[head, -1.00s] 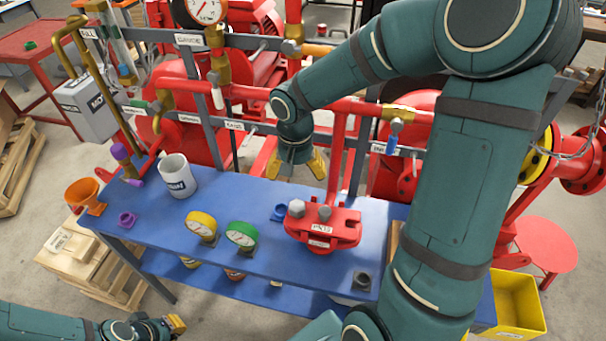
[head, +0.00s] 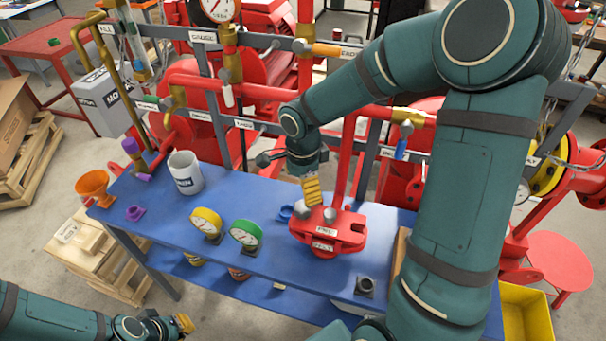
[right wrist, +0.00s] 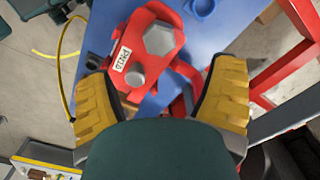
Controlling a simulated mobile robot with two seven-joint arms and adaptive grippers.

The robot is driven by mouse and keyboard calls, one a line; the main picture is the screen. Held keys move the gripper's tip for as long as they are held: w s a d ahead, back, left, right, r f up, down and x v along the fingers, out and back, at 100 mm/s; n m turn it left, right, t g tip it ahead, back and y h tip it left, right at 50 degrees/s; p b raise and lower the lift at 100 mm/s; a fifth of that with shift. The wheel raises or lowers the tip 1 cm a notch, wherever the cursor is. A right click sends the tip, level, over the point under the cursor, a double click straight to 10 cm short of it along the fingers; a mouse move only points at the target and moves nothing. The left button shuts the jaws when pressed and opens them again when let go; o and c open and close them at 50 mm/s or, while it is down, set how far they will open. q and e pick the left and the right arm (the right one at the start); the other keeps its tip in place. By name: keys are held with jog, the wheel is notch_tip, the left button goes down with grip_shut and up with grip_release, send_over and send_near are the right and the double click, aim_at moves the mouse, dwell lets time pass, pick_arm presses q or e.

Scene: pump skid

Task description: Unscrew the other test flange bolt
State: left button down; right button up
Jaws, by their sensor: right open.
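The red test flange (head: 325,240) sits on the blue bench (head: 268,262), with a white label on its front. Two grey bolt heads stand on it: a left bolt (head: 302,213) and a right bolt (head: 330,215). In the right wrist view, one big hex head (right wrist: 160,38) looks larger than the other, smaller bolt head (right wrist: 135,79). My right gripper (head: 312,190) is just above the flange, its yellow fingers pointing down close to the bolts. It is open and empty; the wrist view shows its fingers (right wrist: 162,98) wide apart. My left gripper (head: 184,323) is low at the left, away from the bench; its jaw gap is unclear.
A blue ring-shaped part (head: 286,213) lies beside the flange. A yellow gauge (head: 206,222), a green gauge (head: 246,234), a white mug (head: 185,173) and an orange funnel (head: 93,186) stand further left. Red pipes (head: 349,150) rise behind the flange. A yellow bin (head: 525,310) is at right.

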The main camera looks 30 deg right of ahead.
aim_at(303, 207)
notch_tip(303, 207, down, 10)
jog(key=shift+r+b, duration=0.2)
jog(key=shift+b, duration=0.1)
jog(key=shift+c, duration=0.3)
jog(key=c, duration=1.3)
